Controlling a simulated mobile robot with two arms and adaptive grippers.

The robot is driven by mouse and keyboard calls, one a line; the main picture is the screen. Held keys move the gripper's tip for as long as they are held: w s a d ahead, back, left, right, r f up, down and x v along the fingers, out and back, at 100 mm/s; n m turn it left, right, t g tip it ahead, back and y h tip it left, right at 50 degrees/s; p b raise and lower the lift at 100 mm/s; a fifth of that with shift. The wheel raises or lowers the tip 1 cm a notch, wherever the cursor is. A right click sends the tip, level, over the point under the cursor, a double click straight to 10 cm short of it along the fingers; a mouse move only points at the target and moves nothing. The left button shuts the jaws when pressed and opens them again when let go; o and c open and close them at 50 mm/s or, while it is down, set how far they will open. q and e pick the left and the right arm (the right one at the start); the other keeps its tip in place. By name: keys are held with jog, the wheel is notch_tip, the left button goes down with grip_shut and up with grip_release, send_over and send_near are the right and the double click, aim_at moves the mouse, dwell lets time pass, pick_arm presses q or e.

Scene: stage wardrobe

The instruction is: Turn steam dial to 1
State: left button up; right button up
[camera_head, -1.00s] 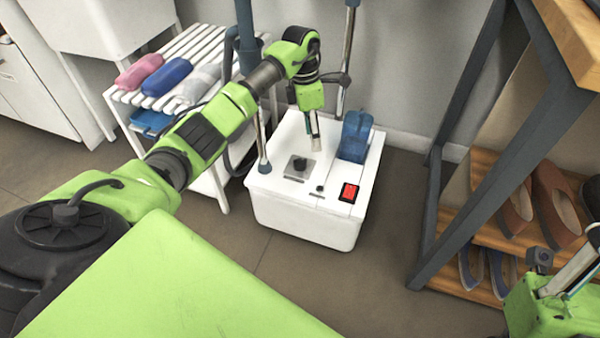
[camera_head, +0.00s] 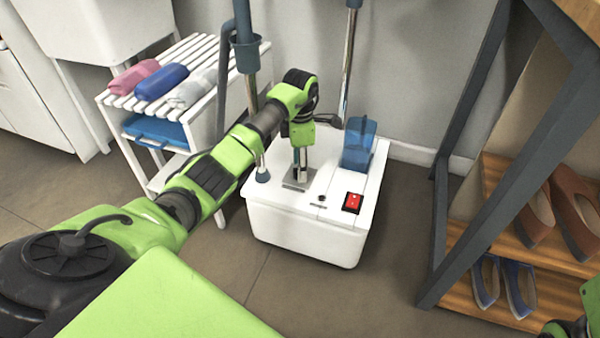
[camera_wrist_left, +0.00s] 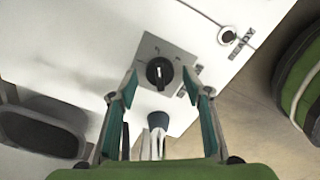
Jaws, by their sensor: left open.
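The steam dial (camera_wrist_left: 160,73) is a black round knob with a white pointer line on a grey square plate (camera_wrist_left: 150,50) with small marks. In the head view the plate (camera_head: 293,185) shows on top of the white steamer (camera_head: 300,225), and my gripper hides the knob. My left gripper (camera_head: 301,178) points down over the dial. In the left wrist view my left gripper (camera_wrist_left: 160,88) is open, with a finger on each side of the knob and gaps between. The pointer lies near upright in that view; which number it meets is unclear.
A red switch (camera_head: 352,202) and a blue water tank (camera_head: 358,145) sit on the steamer's right side. Chrome poles rise near it. A white slatted rack (camera_head: 190,55) with rolled cloths stands left, a wooden shoe shelf (camera_head: 500,215) right. A READY lamp (camera_wrist_left: 227,36) is near the dial.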

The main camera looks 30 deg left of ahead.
pick_arm(q)
jog(key=shift+f, duration=0.5)
jog(key=c, duration=1.1)
